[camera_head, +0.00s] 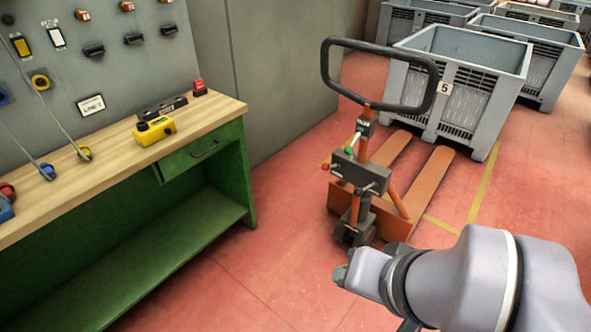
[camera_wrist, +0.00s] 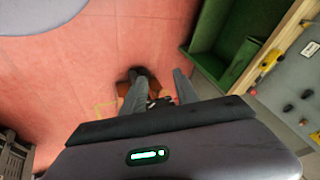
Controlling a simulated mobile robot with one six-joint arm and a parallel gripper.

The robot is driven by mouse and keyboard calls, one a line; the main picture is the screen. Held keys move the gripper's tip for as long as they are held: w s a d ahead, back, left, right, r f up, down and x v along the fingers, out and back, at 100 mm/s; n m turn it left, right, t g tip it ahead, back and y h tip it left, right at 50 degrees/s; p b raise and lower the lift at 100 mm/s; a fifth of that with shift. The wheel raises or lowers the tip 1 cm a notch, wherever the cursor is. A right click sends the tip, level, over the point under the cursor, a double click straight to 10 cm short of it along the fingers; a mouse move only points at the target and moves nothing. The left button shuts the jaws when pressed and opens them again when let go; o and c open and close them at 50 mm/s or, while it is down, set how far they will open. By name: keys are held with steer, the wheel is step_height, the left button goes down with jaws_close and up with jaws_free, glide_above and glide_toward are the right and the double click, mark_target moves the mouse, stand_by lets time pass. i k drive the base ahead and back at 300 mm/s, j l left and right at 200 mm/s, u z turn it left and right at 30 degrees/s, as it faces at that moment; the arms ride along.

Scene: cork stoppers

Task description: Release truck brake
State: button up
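The truck (camera_wrist: 124,89) shows small beyond and between the fingertips, mostly hidden. In the head view my arm fills the lower right, in front of and apart from the truck.
A green workbench (camera_head: 205,148) with a wooden top stands at left, carrying a yellow device (camera_head: 154,131) and a red button (camera_head: 199,87). The floor between bench and truck is clear.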

mark_target(325, 167)
steer(key=i+j+z, duration=0.1)
steer(key=i, duration=0.5)
steer(key=i+j, duration=0.25)
steer(key=i, duration=0.35)
steer(key=l+z, duration=0.05)
